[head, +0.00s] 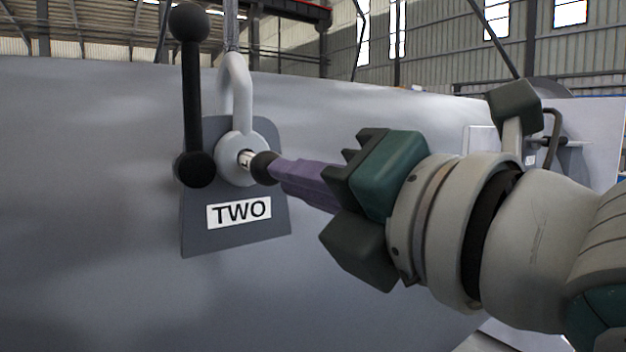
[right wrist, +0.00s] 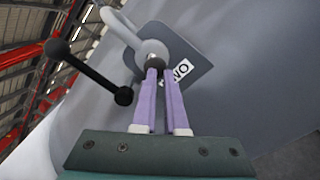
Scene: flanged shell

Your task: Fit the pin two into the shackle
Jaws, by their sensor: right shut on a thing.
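The light grey shackle (head: 236,85) hangs against a dark plate labelled TWO (head: 240,212); its round eye faces my right gripper. My right gripper (head: 276,171) is shut on the dark round end of the pin (head: 263,167). A short bright length of the pin shows between that end and the eye. The pin's far end is hidden at the eye, so its depth cannot be told. In the right wrist view the purple fingers (right wrist: 162,80) meet at the pin's dark end (right wrist: 155,62), in front of the shackle (right wrist: 122,25). My left gripper is not in view.
A black bar with ball ends (head: 192,95) stands close to the left of the shackle. A large grey shell wall (head: 90,200) lies behind the plate. Another dark fitting (head: 560,142) shows at the far right, behind my arm.

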